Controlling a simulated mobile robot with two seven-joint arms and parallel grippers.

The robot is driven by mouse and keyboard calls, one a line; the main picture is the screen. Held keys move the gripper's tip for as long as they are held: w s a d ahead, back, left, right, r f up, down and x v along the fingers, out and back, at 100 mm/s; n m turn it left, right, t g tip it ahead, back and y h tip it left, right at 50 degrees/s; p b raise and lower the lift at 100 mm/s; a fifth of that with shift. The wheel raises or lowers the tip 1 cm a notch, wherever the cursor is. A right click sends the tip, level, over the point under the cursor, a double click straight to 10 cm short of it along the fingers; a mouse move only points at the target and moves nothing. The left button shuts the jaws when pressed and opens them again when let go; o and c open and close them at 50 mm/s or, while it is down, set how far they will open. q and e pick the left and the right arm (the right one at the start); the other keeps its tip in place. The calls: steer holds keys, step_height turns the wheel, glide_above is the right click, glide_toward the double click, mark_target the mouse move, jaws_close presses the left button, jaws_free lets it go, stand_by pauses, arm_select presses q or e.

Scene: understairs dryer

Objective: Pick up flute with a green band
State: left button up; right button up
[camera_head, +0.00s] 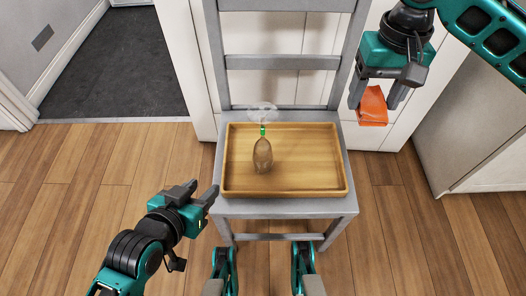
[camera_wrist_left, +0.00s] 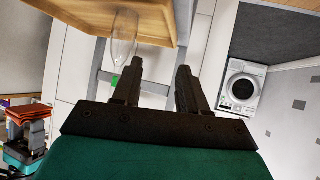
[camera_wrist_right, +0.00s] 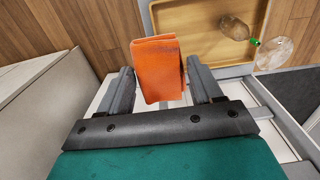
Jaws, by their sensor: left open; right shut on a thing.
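A clear flute (camera_head: 263,155) with a green band (camera_head: 263,130) is at the wooden tray (camera_head: 310,191), left of its middle. Its bowl points towards me and its foot is at the tray's far rim; I cannot tell whether it lies or stands upside down. The flute also shows in the left wrist view (camera_wrist_left: 124,38) and the right wrist view (camera_wrist_right: 233,27). My left gripper (camera_head: 204,190) is open and empty, left of the chair and apart from the flute. My right gripper (camera_head: 377,100) is shut on an orange folded item (camera_head: 372,106), right of the chair back.
The tray rests on a grey chair (camera_head: 285,207), whose slatted back (camera_head: 288,62) rises behind the flute. A white front-loading machine (camera_wrist_left: 243,88) shows in the left wrist view. A grey cabinet (camera_head: 470,125) stands at the right. Wooden floor is clear at the left.

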arm_select(q)
steer(key=shift+o, duration=0.3)
steer(key=shift+w+r, duration=0.2)
steer(key=shift+w, duration=0.05)
steer(key=o, duration=0.3)
steer(key=shift+d+f+m, duration=0.1)
steer(key=shift+f+m, duration=0.05)
steer(key=shift+m, duration=0.35)
steer(key=o, duration=0.3)
steer(key=m, duration=0.2)
steer(key=d+m, duration=0.1)
steer(key=shift+w+f+m, duration=0.25)
steer(key=shift+w+m, duration=0.1)
steer(key=shift+m, duration=0.05)
steer(key=shift+o, duration=1.2)
steer(key=d+m, duration=0.1)
steer(key=m, duration=0.2)
steer(key=w+d+m, duration=0.1)
steer(key=m, duration=0.3)
steer(key=d+f+m, duration=0.1)
steer(key=m, duration=0.3)
steer(key=shift+w+t, duration=0.25)
steer(key=shift+t, duration=0.15)
steer(key=m+t+h, duration=0.1)
steer(key=m, duration=2.1)
glide_toward(259, 161)
steer(key=w, duration=0.1)
steer(key=shift+p+x, duration=0.3)
steer(key=shift+x, duration=5.7)
